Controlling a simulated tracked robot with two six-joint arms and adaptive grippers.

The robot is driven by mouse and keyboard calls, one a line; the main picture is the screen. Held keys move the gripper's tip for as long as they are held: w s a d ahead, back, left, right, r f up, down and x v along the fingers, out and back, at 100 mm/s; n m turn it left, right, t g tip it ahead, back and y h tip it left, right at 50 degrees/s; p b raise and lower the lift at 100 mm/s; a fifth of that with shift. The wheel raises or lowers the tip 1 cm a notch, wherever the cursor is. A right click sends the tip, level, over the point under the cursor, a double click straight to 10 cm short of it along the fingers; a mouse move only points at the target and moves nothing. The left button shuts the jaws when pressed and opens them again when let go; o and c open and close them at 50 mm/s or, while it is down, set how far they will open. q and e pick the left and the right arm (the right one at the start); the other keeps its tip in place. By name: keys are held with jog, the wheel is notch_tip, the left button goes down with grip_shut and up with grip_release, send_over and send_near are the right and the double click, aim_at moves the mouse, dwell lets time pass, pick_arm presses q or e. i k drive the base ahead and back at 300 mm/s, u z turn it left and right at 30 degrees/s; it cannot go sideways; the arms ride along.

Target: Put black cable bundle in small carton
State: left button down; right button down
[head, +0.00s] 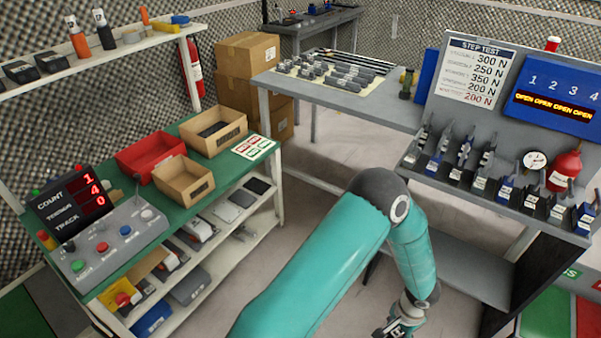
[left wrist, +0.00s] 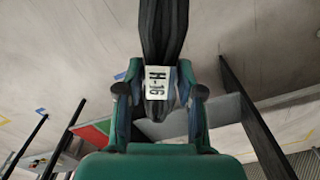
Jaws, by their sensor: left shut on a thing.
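My left gripper (left wrist: 160,95) is shut on a black cable bundle (left wrist: 160,35) with a white tag marked H-16. The bundle runs between the fingers and out of the top of the left wrist view. In the head view my left arm bends down right of centre, with the gripper (head: 402,326) cut by the bottom edge; the bundle cannot be made out there. The small carton (head: 172,193), open and apparently empty, stands on the green bench at left, well away from the gripper. My right gripper is not in view.
A red bin (head: 138,163) and a larger carton (head: 234,138) holding something dark stand beside the small carton. A button console (head: 115,240) is at the bench's near end. A grey test bench (head: 410,155) with several tools stands right. Open floor lies between benches.

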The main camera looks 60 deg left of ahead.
aim_at(185, 187)
jog(key=z, duration=1.45)
jog(key=i, duration=0.1)
jog(key=u, duration=2.65)
